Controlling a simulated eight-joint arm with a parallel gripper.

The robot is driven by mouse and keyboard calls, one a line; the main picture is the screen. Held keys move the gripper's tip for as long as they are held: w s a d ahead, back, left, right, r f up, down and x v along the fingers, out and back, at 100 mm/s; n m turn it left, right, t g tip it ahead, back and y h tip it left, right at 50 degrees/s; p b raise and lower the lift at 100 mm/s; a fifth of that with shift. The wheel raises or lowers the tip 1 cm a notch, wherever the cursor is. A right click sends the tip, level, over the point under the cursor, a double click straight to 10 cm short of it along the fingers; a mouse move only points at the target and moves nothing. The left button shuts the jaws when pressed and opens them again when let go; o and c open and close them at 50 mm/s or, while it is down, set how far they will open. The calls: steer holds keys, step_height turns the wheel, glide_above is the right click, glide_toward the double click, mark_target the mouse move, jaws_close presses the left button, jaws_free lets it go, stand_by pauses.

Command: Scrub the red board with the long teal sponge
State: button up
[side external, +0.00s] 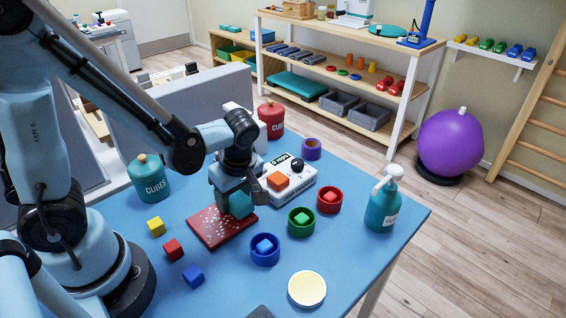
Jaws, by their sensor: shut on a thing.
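The red board (208,228) lies flat on the blue table, with pale specks scattered on its left and front part. My gripper (234,190) points down over the board's back right part. It is shut on the teal sponge (241,204), which is upright between the fingers. The sponge's lower end is at or just above the board; I cannot tell if it touches. The fingers hide part of the sponge, and the sponge hides part of the board.
Blue (264,257), green (301,230) and red cups (330,207) hold cubes. Loose yellow (156,226), red (173,249) and blue cubes (193,276) lie left. A teal bottle (383,205) stands right.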

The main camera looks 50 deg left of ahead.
mark_target(198, 232)
steer(key=shift+w+d+f, duration=0.1)
steer(key=shift+w+d, duration=0.25)
steer(key=shift+d, duration=0.35)
steer(key=shift+s, duration=2.35)
steer(key=shift+s+r, duration=0.35)
steer(key=shift+s, duration=0.45)
steer(key=shift+s+f, duration=0.45)
steer(key=shift+s, duration=0.2)
steer(key=shift+s+r, duration=0.3)
steer(key=shift+s, duration=0.1)
steer(key=shift+s+f, duration=0.2)
steer(key=shift+s, duration=0.45)
steer(key=shift+s+r, duration=0.1)
steer(key=shift+s, duration=0.25)
steer(key=shift+w+a+r, duration=0.1)
steer(key=shift+w+r, duration=0.05)
steer(key=shift+w, duration=2.15)
steer(key=shift+w+r, duration=0.15)
steer(key=shift+w, duration=2.15)
steer(key=shift+w+f, duration=0.6)
steer(key=shift+w, duration=0.2)
step_height(198, 232, up, 2)
steer(key=shift+s+r, duration=0.1)
steer(key=shift+s, duration=0.05)
steer(key=shift+r, duration=3.15)
